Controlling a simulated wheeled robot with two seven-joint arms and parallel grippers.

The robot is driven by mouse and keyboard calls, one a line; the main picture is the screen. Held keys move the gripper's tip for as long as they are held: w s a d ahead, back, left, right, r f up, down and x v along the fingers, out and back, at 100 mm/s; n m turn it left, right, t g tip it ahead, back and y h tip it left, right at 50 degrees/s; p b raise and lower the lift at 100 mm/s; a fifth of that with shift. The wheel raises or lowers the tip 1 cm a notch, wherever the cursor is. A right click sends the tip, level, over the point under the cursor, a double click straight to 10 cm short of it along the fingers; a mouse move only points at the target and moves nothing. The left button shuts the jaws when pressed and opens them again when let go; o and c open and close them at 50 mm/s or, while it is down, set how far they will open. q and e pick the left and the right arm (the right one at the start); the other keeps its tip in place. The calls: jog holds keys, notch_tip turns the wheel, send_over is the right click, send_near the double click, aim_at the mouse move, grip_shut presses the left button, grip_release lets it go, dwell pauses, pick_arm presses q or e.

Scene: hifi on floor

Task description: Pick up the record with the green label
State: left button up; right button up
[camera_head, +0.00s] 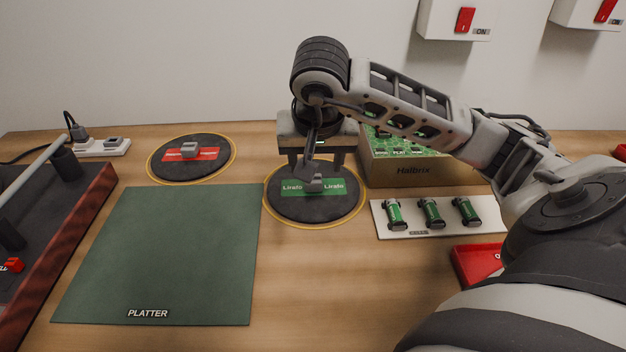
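The record with the green label (315,208) lies flat on the table at the centre, a black disc inside a yellow ring. Its green label reads "Lirato" and a small grey knob (314,184) stands up at its middle. My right gripper (316,165) points down over the far part of this record. Its fingers are apart, with nothing seen held between them. They are close to the knob, but I cannot tell how far above it. A second record with a red label (190,166) lies at the back left. My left gripper is not in view.
A green mat marked "PLATTER" (165,260) lies empty at front left. A turntable (55,225) stands at the left edge. A cardboard box (410,173), a white tray (385,222) with three green batteries and a red tray (468,268) are at right.

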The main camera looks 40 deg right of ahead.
aim_at(313, 184)
jog(key=shift+w+x, duration=0.2)
jog(key=shift+x, duration=2.85)
jog(key=shift+r, duration=0.15)
jog(key=c, duration=1.1)
